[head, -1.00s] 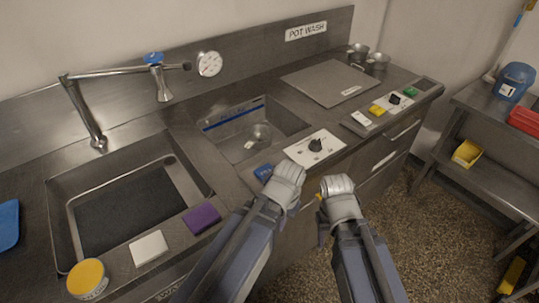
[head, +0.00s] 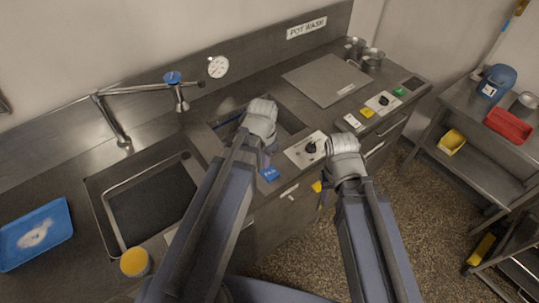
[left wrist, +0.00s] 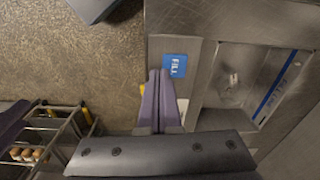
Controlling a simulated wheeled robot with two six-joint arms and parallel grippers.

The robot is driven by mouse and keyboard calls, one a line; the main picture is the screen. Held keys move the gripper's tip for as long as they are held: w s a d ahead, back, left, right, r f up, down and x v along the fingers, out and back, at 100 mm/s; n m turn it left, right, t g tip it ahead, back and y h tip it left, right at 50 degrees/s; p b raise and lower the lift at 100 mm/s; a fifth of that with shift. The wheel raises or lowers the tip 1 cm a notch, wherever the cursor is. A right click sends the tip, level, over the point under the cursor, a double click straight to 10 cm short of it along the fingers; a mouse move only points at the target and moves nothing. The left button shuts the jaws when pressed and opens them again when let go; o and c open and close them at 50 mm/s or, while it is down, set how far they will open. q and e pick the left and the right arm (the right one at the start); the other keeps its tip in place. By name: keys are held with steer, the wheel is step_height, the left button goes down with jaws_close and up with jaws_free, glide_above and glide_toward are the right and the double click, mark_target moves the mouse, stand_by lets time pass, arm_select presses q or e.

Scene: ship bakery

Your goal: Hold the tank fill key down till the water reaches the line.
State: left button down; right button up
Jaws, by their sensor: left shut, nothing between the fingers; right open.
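The blue fill key (head: 269,174) is on the counter's front edge; its FILL label reads in the left wrist view (left wrist: 174,66). The tank is a steel basin (left wrist: 216,88) with a blue line (left wrist: 277,85) along its wall. My left gripper (head: 266,160) is shut and empty, pointing down by the key. In the left wrist view its fingertips (left wrist: 158,74) overlap the key's near edge; I cannot tell whether they touch it. My left arm hides much of the basin in the head view, and the water level is unclear. My right gripper (head: 331,178) is open, in front of the counter.
A black knob (head: 310,147) on a pale plate sits right of the key. A large sink (head: 110,222) with a swing tap (head: 110,118) lies to the left. A shelf unit stands right.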

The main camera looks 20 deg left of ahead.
arm_select(q)
steer(key=w+r+m, duration=0.1)
steer(key=w+m, duration=0.1)
steer(key=m, duration=1.8)
glide_above(269, 172)
steer(key=shift+r+g, duration=0.1)
steer(key=shift+g, duration=0.2)
arm_select(e)
steer(key=shift+r, duration=0.6)
arm_select(q)
step_height(269, 172, down, 14)
steer(key=b, duration=1.3)
steer(key=shift+b, duration=0.35)
arm_select(e)
step_height(269, 172, down, 14)
